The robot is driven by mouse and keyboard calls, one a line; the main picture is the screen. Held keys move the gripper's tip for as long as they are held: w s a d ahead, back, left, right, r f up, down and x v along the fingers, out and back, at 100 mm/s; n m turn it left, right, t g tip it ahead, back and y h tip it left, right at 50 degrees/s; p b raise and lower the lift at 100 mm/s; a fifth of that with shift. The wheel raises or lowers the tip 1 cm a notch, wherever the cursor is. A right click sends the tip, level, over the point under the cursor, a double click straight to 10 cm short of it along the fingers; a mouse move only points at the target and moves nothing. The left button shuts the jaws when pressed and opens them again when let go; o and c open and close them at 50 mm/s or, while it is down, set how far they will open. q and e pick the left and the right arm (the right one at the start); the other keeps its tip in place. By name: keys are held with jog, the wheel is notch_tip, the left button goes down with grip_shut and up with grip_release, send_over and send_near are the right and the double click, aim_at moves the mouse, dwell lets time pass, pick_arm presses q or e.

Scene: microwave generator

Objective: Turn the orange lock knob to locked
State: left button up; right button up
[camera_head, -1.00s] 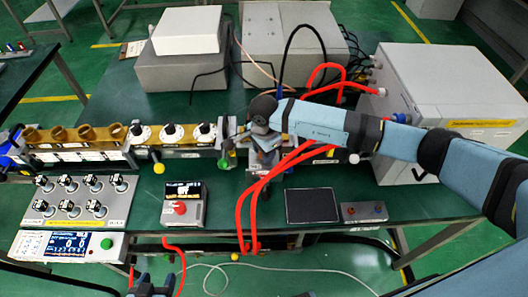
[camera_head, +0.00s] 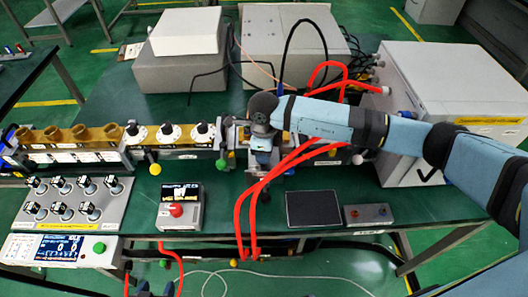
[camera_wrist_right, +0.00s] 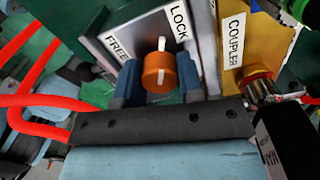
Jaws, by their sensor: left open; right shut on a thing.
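The orange lock knob (camera_wrist_right: 158,74) is in the middle of the right wrist view, in front of a grey plate (camera_wrist_right: 150,28). The plate has a FREE label (camera_wrist_right: 118,47) to the upper left and a LOCK label (camera_wrist_right: 180,20) to the upper right. The knob's white mark points up the picture, between the two labels. My right gripper (camera_wrist_right: 160,80) is shut on the knob, one blue finger on each side. In the head view my right gripper (camera_head: 262,145) hides the knob. My left gripper (camera_head: 155,291) is open, mostly cut off at the bottom edge.
A yellow COUPLER block (camera_wrist_right: 245,45) stands right of the plate. Red hoses (camera_head: 243,215) hang close to my right gripper. A large grey cabinet (camera_head: 440,85) stands at the right. A meter box (camera_head: 180,207) and a dark pad (camera_head: 314,208) lie on the green table.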

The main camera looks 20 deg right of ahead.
jog(key=shift+m, duration=0.4)
jog(key=o, duration=0.9)
notch_tip(320, 180, up, 14)
jog(key=shift+f+b, duration=0.1)
jog(key=shift+b, duration=0.5)
